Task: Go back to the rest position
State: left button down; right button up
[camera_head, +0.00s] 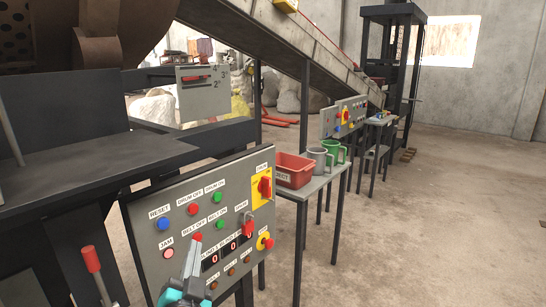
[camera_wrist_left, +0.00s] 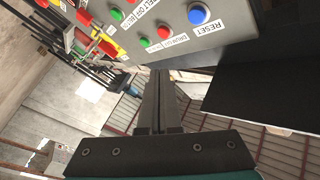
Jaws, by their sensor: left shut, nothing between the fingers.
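My left gripper (camera_head: 192,262) is in front of the lower left part of the grey control panel (camera_head: 150,222) in the head view. Its fingers point up, are closed together and hold nothing. In the left wrist view the shut fingers (camera_wrist_left: 159,85) point toward the panel's edge, below the blue RESET button (camera_wrist_left: 199,14). I cannot tell whether they touch the panel. The panel has red, green and blue push buttons, a lit JAM button (camera_head: 168,253), a red main switch (camera_head: 265,187) and small number displays. My right gripper is not in view.
A red-handled lever (camera_head: 91,260) stands at the lower left. A conveyor (camera_head: 290,40) slopes overhead. The concrete floor at right is clear.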

pick_arm(q)
jog(key=s+d+f+g+h, duration=0.1)
jog(key=s+f+g, duration=0.25)
jog(key=f, duration=0.75)
jog(key=s+f+g, duration=0.2)
jog(key=s+f, duration=0.2)
jog(key=f, duration=0.8)
jog(key=s+d+f+g+h, duration=0.1)
jog(key=s+f+g, duration=0.2)
jog(key=f, duration=0.8)
jog(key=s+a+f+n+g, duration=0.2)
jog(key=s+f+g, duration=0.3)
jog(key=s+f, duration=0.85)
jog(key=s+a+f+g, duration=0.1)
jog(key=s+f, duration=0.1)
jog(key=s, duration=0.5)
jog(key=s+a+f+n+g, duration=0.1)
jog(key=s+f+g, duration=0.1)
jog(key=s, duration=0.6)
jog(key=s+a+f+g, duration=0.1)
jog(key=s+f, duration=0.2)
jog(key=s, duration=0.4)
jog(key=shift+s+a+f+n+g, duration=0.2)
jog(key=shift+a+n+g, duration=0.1)
jog(key=shift+a+g, duration=0.05)
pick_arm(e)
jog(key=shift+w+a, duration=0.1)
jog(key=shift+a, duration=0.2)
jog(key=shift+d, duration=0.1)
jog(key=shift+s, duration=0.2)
